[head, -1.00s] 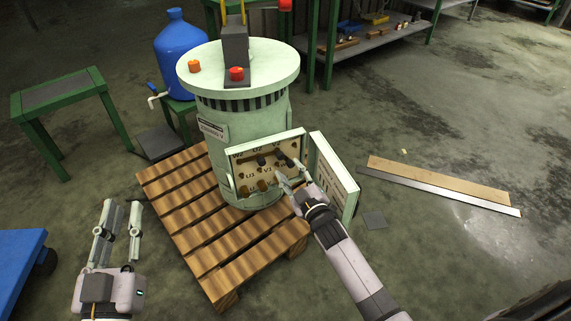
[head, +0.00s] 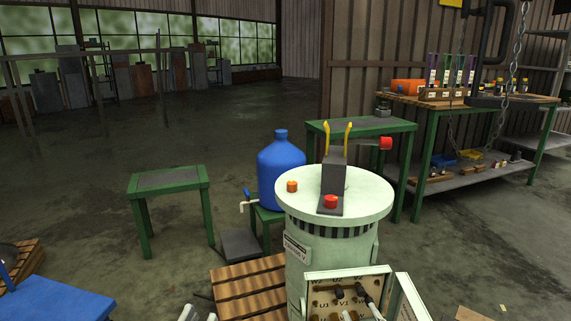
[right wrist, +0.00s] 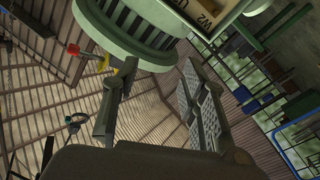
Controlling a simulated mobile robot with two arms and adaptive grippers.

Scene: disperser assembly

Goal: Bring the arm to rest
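The disperser (head: 335,195) stands upright, a pale green drum with a round lid. Its terminal box (head: 347,270) is open at the front, with labels and dark terminals inside; the drum's lower part is cut off. My left gripper (head: 199,315) shows only its two fingertips at the bottom edge, apart with nothing seen between them. At the box's lower right, what looks like a right fingertip shows in the head view. In the right wrist view my right gripper (right wrist: 157,95) has its fingers spread and empty, below the drum and part of the box (right wrist: 215,12).
A wooden pallet (head: 248,290) lies under the drum. A blue jug (head: 281,172) stands on a small green stand beside it. A green table (head: 168,182) is left, a blue surface (head: 50,300) lower left, a workbench (head: 470,100) right.

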